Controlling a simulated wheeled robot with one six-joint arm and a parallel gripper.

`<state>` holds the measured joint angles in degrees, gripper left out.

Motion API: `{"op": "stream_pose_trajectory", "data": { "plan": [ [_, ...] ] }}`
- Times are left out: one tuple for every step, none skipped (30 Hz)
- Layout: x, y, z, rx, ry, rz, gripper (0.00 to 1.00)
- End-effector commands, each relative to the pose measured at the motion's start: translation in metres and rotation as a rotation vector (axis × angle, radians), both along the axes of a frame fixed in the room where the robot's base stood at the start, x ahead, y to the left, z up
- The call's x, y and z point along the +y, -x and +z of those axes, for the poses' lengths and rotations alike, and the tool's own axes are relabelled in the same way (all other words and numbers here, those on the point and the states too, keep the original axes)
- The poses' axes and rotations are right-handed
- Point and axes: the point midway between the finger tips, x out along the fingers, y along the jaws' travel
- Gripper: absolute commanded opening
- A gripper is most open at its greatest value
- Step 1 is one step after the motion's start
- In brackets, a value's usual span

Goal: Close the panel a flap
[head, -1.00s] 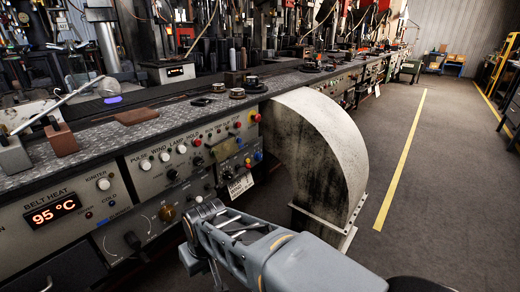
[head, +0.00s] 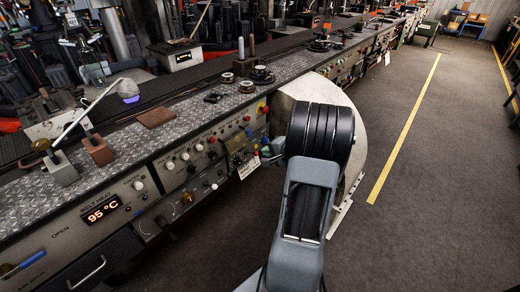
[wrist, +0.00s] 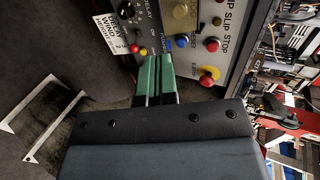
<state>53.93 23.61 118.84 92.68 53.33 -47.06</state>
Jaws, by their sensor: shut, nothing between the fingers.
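The grey control panel (head: 207,152) runs along the front of the bench, with knobs and coloured buttons. It also shows in the wrist view (wrist: 228,22), with a yellow knob and red and blue buttons. I cannot clearly make out a flap; a small framed section (head: 237,146) near the panel's right end may be it, but I cannot tell whether it is open. My gripper (wrist: 153,62) has green fingers, shut and empty, pointing at the panel near the red and blue buttons. Contact cannot be told.
A curved pale duct (head: 357,150) stands right of the panel, partly behind my arm. A white tag (head: 249,167) hangs below the panel. The metal bench top (head: 190,112) holds small blocks and knobs. Open floor (head: 440,190) lies to the right.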

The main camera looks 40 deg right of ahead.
Motion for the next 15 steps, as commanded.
{"op": "stream_pose_trajectory", "data": {
  "plan": [
    [0.004,-0.009,-0.006,0.001,-0.002,0.007,0.00],
    [0.004,-0.014,-0.009,0.001,-0.002,0.007,0.00],
    [0.006,-0.021,-0.012,0.001,-0.002,0.007,0.00],
    [0.007,-0.026,-0.015,0.002,-0.002,0.008,0.00],
    [0.008,-0.031,-0.018,0.003,-0.003,0.007,0.00],
    [0.009,-0.038,-0.021,0.001,-0.002,0.008,0.00],
    [0.010,-0.043,-0.024,0.002,-0.002,0.008,0.00],
    [0.011,-0.048,-0.026,0.002,-0.002,0.008,0.00],
    [0.012,-0.055,-0.029,0.002,-0.001,0.008,0.00],
    [0.013,-0.059,-0.032,0.002,-0.001,0.008,0.00],
    [0.014,-0.064,-0.034,0.001,-0.002,0.008,0.00],
    [0.015,-0.069,-0.037,0.002,-0.001,0.007,0.00],
    [0.016,-0.073,-0.039,0.003,-0.001,0.007,0.00],
    [0.016,-0.077,-0.040,0.002,-0.001,0.007,0.00],
    [0.017,-0.082,-0.043,0.002,-0.002,0.007,0.00]
  ]
}}
